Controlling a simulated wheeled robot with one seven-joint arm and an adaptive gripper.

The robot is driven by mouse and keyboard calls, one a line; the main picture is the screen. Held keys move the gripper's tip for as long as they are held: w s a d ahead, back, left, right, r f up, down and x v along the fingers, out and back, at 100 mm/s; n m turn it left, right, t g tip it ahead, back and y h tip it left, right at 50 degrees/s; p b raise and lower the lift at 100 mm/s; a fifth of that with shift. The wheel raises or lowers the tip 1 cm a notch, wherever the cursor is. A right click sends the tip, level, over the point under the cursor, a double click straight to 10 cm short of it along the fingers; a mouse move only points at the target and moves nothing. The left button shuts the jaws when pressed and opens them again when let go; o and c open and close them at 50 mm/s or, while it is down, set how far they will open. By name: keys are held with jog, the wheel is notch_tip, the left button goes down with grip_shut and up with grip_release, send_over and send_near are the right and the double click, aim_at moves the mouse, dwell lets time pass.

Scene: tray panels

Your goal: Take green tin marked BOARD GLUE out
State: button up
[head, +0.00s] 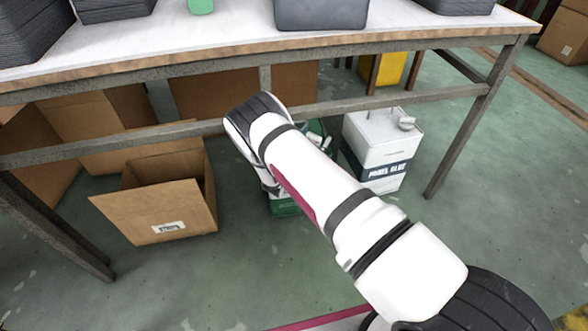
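A green tin (286,208) stands on the floor under the table, mostly hidden behind my arm. Only its lower green part and some green beside the arm show, and its marking cannot be read. My arm reaches in from the lower right and bends down over the tin. The fingers of my gripper are hidden behind my own arm, so I cannot see whether they touch the tin.
A white tin with a dark label band (387,172) stands close to the right. An open cardboard box (160,212) stands to the left. The table's front edge (400,41), lower rail (420,97) and right leg (462,135) are near my arm. The front floor is clear.

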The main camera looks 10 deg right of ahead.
grip_shut()
jog(key=shift+w+r, duration=0.1)
jog(key=shift+r, duration=0.05)
jog(key=shift+r, duration=0.1)
